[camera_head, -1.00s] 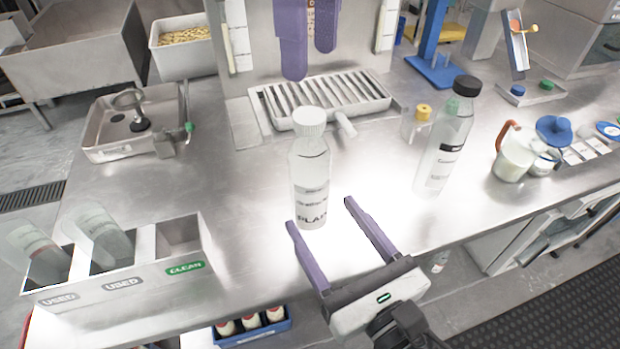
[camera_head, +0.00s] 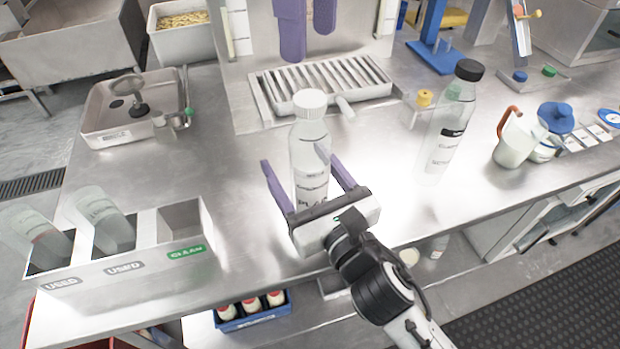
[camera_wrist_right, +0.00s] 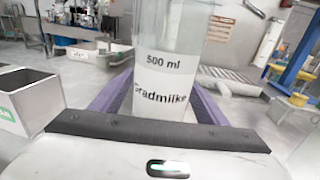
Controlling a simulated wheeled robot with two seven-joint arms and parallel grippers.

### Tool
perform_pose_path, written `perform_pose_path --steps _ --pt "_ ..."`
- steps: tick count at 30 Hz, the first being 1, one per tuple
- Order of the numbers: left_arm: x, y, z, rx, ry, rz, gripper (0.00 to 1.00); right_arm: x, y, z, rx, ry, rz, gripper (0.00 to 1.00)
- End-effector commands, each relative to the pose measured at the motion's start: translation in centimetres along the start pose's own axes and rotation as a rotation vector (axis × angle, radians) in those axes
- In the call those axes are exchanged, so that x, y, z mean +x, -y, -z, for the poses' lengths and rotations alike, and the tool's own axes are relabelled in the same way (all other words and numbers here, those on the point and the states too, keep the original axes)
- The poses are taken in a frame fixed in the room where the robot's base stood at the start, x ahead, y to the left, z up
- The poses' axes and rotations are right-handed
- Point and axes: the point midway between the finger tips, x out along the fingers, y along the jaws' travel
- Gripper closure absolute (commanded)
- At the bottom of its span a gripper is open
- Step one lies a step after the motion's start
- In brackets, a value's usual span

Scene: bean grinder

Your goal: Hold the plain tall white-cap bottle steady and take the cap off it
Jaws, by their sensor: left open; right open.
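The plain tall bottle (camera_head: 309,150) stands upright on the steel counter with its white cap (camera_head: 310,103) on. It is clear, and its label partly reads PLA. My right gripper (camera_head: 293,155) is open, low around the bottle, a purple finger on either side. The left finger shows a gap to the bottle. In the right wrist view the bottle (camera_wrist_right: 170,60) stands between the fingers, with 500 ml on it. The purple fingers of my left gripper (camera_head: 307,42) hang from the top edge, apart and empty, above the cap in the picture. The left palm is out of view.
A black-capped bottle (camera_head: 447,125) stands to the right, near a yellow-capped jar (camera_head: 420,105). A grated drip tray (camera_head: 325,85) lies behind. Used/clean bins (camera_head: 130,265) stand at left. A pitcher (camera_head: 515,140) is at far right. The counter between bins and bottle is clear.

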Motion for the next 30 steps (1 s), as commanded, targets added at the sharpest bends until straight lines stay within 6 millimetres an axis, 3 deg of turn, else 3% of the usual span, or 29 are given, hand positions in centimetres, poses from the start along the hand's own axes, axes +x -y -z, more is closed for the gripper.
perform_pose_path --steps 2,14,23,26,30 --pt "0.01 0.0 0.01 0.0 0.0 0.0 0.55 -0.01 0.01 0.0 0.0 0.0 0.0 0.32" --pt "0.01 0.0 0.01 0.0 0.0 0.0 0.55 -0.05 0.01 0.02 0.0 0.0 0.0 0.98" --pt "0.01 0.0 0.02 0.025 0.0 0.0 0.55 -0.05 0.01 0.03 0.0 0.0 0.0 1.0" --pt "0.03 -0.02 0.05 0.114 -0.001 -0.002 0.55 -0.05 0.01 0.03 0.0 0.0 0.0 1.0" --pt "0.06 -0.04 0.09 0.358 0.0 -0.003 0.55 -0.05 0.01 0.03 0.0 0.0 0.0 1.0"
